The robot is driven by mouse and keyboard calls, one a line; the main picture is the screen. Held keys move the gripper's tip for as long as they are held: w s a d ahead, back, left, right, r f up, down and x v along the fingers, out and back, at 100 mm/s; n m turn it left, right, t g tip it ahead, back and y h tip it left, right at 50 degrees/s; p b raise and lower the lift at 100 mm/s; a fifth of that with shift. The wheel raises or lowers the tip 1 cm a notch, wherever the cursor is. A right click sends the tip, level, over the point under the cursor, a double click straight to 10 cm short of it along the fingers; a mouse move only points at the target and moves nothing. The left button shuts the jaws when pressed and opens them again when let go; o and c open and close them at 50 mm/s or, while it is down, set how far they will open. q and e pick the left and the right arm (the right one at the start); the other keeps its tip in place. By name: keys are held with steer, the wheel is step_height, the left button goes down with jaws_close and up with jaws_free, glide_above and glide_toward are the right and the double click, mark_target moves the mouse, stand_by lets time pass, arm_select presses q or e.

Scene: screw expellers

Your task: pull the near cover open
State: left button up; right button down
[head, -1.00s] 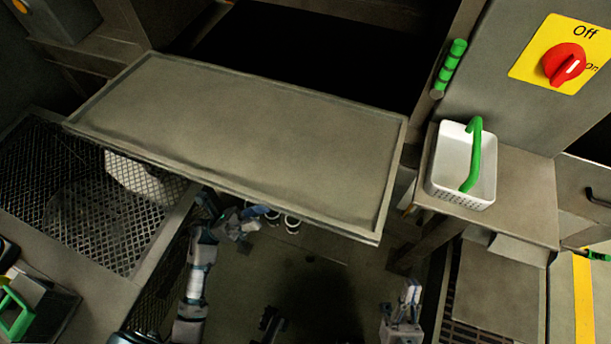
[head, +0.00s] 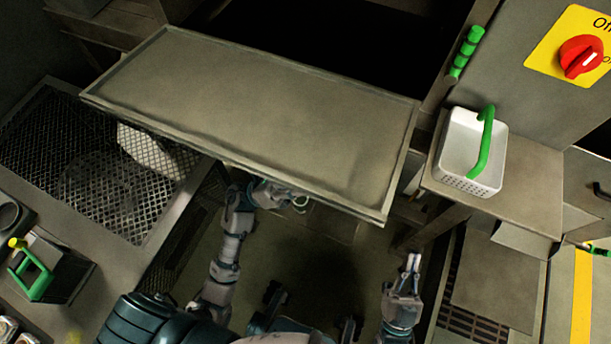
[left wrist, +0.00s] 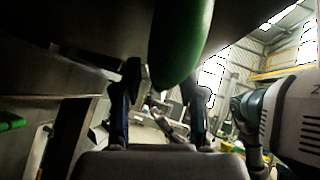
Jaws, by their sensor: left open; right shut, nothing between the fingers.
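The near cover (head: 260,115) is a wide, flat metal panel with a raised rim, across the middle of the head view. A dark opening lies behind it. My left gripper (head: 299,203) is under the cover's near edge, partly hidden by it. In the left wrist view, the left gripper (left wrist: 158,100) has its fingers apart. A rounded green handle (left wrist: 181,40) hangs in line with the gap between them; I cannot tell whether it touches a finger. My right gripper (head: 412,262) is shut and empty, below and right of the cover, clear of it.
A white basket (head: 461,165) with a green handle stands on a side shelf at right. A red switch (head: 581,57) on a yellow plate is above it. A mesh grate (head: 100,175) lies left of the cover. Open floor shows between my arms.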

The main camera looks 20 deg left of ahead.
mark_target(303, 168)
arm_select(q)
steer(key=c, duration=0.7)
jaws_close()
arm_select(e)
steer(key=shift+r, duration=0.1)
